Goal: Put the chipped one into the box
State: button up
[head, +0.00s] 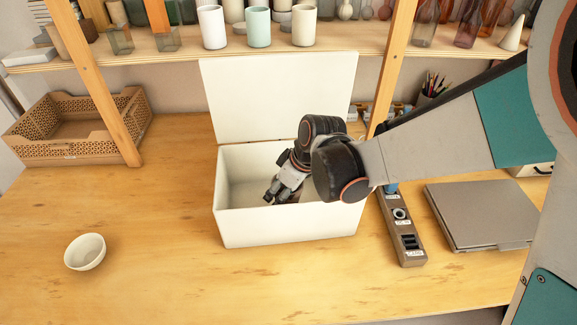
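An open white box (290,228) stands on the wooden table with its lid (280,97) raised upright at the back. My gripper (272,193) reaches down into the box opening, with its fingers below rim height. Whether the fingers are open or shut is too small to tell, and I make out no object between them. A small cream bowl (85,252) sits upright on the table at the left, well apart from the box. No chip is clear on it from here. The right part of the box's inside is hidden by my arm.
Three cups, white (212,27), mint (258,27) and cream (304,26), stand on the shelf above. A perforated crate (60,151) is at the back left. A power strip (402,228) and grey laptop (482,212) lie right of the box. The front left table is clear.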

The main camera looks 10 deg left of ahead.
jog(key=shift+f, duration=1.9)
jog(key=o, duration=1.5)
